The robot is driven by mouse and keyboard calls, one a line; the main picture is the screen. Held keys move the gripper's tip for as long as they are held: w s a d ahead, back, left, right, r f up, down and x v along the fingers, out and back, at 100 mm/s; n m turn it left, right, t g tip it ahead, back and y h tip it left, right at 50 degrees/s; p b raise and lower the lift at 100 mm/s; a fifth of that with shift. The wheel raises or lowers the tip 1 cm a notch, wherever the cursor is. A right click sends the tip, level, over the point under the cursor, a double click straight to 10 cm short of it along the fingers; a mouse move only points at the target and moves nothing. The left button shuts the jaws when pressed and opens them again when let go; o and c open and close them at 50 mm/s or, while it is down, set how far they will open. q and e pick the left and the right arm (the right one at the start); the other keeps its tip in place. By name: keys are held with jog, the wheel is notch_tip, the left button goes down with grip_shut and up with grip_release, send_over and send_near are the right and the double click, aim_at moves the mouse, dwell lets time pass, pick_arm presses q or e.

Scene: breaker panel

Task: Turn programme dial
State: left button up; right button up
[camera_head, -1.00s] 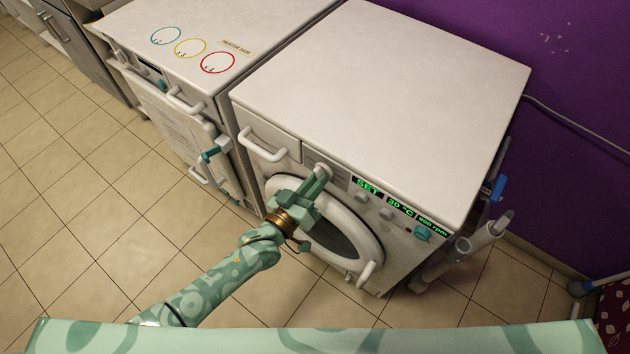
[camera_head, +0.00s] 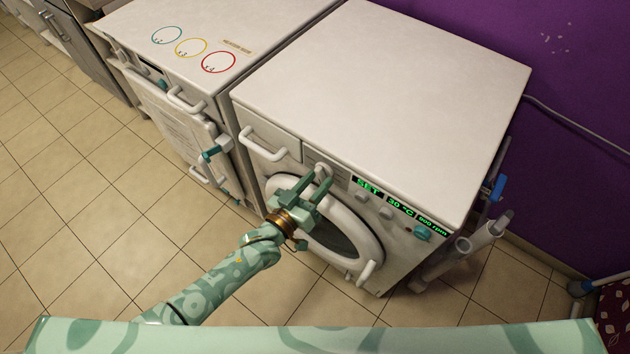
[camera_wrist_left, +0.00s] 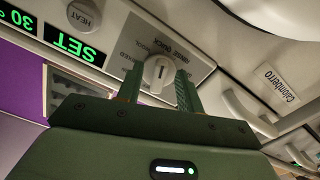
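The washing machine (camera_head: 400,80) stands in the middle right with its control panel along the top of its front. The programme dial (camera_head: 322,170) is a round white knob at the left part of that panel. In the left wrist view the programme dial (camera_wrist_left: 158,72) has a dark line on its grip and printed labels around it. My left gripper (camera_head: 318,184) is open at the dial. In the left wrist view its two fingers (camera_wrist_left: 158,85) stand apart on either side of the knob; I cannot tell if they touch it. My right gripper is not in view.
Green displays (camera_head: 367,186) read SET, 30 °C and 900 rpm. A HEAT button (camera_wrist_left: 84,14) shows in the left wrist view. The round door (camera_head: 340,235) is below my gripper. Another white appliance (camera_head: 190,55) stands at left. Tiled floor (camera_head: 60,200) is clear.

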pick_arm(q)
jog(key=shift+a+r, duration=0.1)
jog(key=shift+s+a, duration=0.2)
jog(key=shift+s, duration=0.1)
jog(key=p+v, duration=0.3)
jog(key=v, duration=1.2)
jog(key=shift+s, duration=0.2)
jog(key=shift+a, duration=0.1)
jog(key=s+a+f+m+g+y, duration=0.1)
jog(key=s+a+f+g+y, duration=0.4)
jog(key=f, duration=0.6)
jog(key=s+a+f+m+g+y, duration=0.1)
jog(key=s+a+f+g+y, duration=0.2)
jog(key=s+a+f, duration=0.55)
jog(key=s+a+f+g+y, duration=0.1)
jog(key=s+f+g, duration=0.2)
jog(key=s, duration=0.7)
jog(key=s+a+f+n+g+y, duration=0.1)
jog(key=s+f+g, duration=0.2)
jog(key=s+f, duration=0.4)
jog(key=s, duration=0.3)
jog(key=shift+s+y, duration=0.2)
jog(key=shift+y, duration=0.1)
